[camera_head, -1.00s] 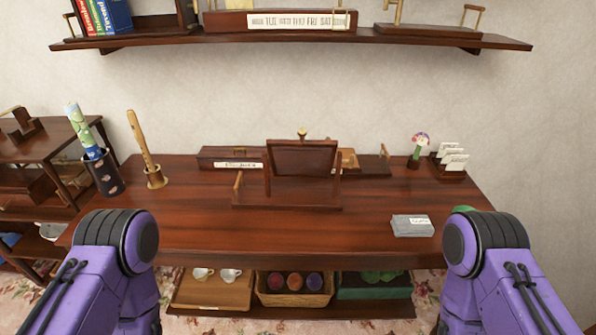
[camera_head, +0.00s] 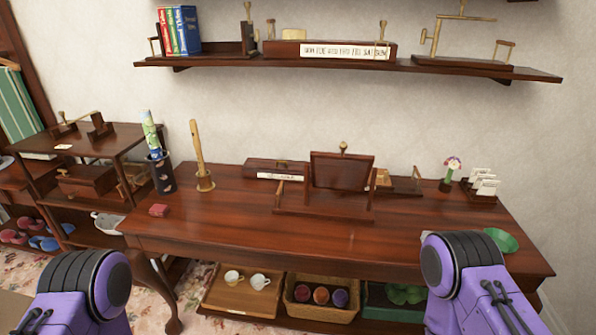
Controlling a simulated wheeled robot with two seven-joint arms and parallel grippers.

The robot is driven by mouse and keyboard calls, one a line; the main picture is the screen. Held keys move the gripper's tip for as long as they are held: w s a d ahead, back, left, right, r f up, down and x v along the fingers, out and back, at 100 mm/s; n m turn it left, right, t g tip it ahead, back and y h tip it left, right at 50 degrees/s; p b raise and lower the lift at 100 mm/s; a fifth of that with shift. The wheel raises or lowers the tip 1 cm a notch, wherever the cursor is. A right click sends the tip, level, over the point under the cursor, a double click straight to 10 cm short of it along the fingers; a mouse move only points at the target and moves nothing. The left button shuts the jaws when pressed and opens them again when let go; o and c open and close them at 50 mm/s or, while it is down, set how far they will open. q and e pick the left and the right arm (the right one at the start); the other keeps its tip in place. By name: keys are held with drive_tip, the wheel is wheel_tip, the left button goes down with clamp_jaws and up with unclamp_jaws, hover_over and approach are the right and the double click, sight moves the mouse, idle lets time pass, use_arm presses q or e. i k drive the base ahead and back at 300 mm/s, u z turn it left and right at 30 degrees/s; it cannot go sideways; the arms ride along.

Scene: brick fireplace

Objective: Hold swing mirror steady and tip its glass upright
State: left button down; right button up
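The swing mirror (camera_head: 342,171) stands on the desk a little right of its middle, with a dark wooden panel between posts on a wide wooden base (camera_head: 322,209). The panel shows as a dark face and looks slightly tilted; I cannot tell its exact angle or which side faces me. My purple arm links show at the lower left and lower right corners, well apart from the mirror. Neither gripper is in view. Nothing touches the mirror.
The desk (camera_head: 240,230) is clear in front of the mirror. A shelf (camera_head: 350,67) hangs above.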

sight(340, 171)
drive_tip(key=u, duration=0.2)
drive_tip(key=i, duration=1.05)
drive_tip(key=z, duration=0.65)
